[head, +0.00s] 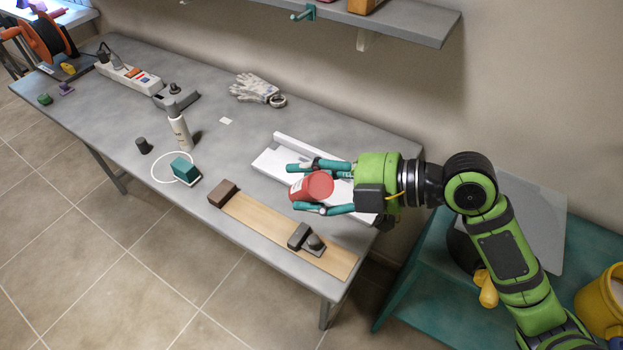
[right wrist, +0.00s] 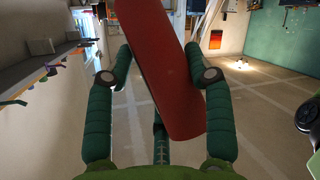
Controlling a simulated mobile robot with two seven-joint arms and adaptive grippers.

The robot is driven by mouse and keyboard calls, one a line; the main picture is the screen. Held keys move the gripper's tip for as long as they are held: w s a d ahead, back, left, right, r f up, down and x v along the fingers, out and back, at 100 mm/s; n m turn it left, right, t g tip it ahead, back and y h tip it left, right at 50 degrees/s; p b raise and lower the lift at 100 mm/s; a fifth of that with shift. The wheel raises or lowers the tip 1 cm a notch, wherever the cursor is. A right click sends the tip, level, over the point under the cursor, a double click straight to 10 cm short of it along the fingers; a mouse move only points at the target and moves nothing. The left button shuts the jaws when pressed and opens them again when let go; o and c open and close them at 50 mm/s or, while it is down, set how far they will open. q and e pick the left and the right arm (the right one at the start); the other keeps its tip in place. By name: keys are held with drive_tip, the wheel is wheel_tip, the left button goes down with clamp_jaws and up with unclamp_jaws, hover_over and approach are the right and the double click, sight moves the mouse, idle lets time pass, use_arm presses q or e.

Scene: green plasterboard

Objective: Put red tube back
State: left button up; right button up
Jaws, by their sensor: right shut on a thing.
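The red tube (head: 316,186) is between the fingers of my right gripper (head: 306,188), above the grey table near its right end. In the right wrist view the red tube (right wrist: 162,68) stands tilted between the green fingers, its top cut off by the picture edge. My right gripper (right wrist: 160,80) is shut on it. A white tray-like holder (head: 272,160) lies on the table behind and under the gripper, partly hidden by it. My left gripper is not in view.
A wooden board (head: 270,225) with dark blocks lies at the table's front. A spray bottle (head: 179,130), a teal block (head: 185,170), gloves (head: 255,88) and a power strip (head: 130,74) are further left. A shelf (head: 420,22) overhangs the back. A yellow bucket (head: 600,305) is at lower right.

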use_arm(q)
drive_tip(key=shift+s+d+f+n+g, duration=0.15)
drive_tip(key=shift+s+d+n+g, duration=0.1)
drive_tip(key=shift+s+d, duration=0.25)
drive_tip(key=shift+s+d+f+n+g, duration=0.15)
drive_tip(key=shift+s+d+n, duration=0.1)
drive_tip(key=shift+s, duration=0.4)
use_arm(e)
drive_tip(key=d+f+m+t+h, duration=0.1)
drive_tip(key=d+f+t, duration=0.1)
drive_tip(key=d, duration=0.6)
drive_tip(key=d+f+m+t+h, duration=0.1)
drive_tip(key=d+f+m+t, duration=0.1)
drive_tip(key=d, duration=0.7)
drive_tip(key=shift+s+f+m, duration=0.15)
drive_tip(key=shift+s+m, duration=0.15)
drive_tip(key=shift+s, duration=0.15)
drive_tip(key=shift+a+f, duration=0.1)
drive_tip(key=shift+f, duration=0.1)
drive_tip(key=shift+s, duration=0.1)
drive_tip(key=shift+r, duration=0.1)
